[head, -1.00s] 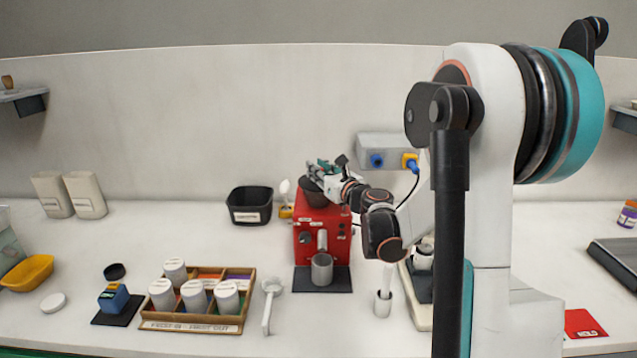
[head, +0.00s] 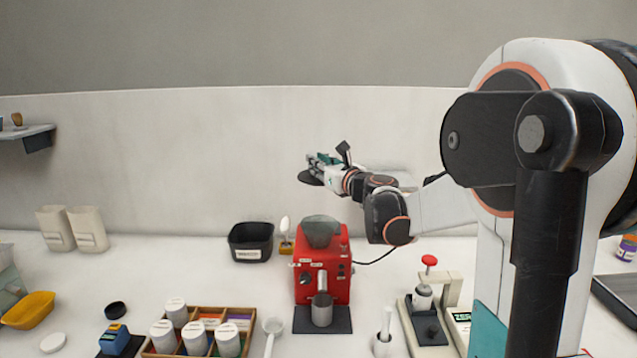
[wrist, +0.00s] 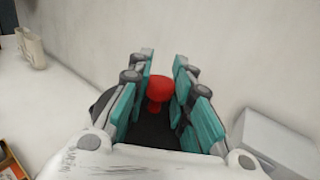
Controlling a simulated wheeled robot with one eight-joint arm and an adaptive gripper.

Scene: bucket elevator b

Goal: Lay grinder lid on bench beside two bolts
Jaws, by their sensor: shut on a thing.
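The dark round grinder lid (head: 309,179) is held in my gripper (head: 318,168), in the air above the red grinder (head: 322,275). In the wrist view, the teal finger pads of my gripper (wrist: 160,92) are on both sides of the lid's red knob (wrist: 158,88), with the black lid (wrist: 150,132) beneath. The grinder's grey see-through hopper (head: 322,231) is uncovered, with clear space below the lid. I cannot make out the two bolts in either view.
A black bin (head: 250,241) stands left of the grinder. A wooden tray (head: 248,327) of white-lidded jars is at front left. A press with a red knob (head: 429,260) stands right. The white bench (head: 190,262) has free room left of the bin.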

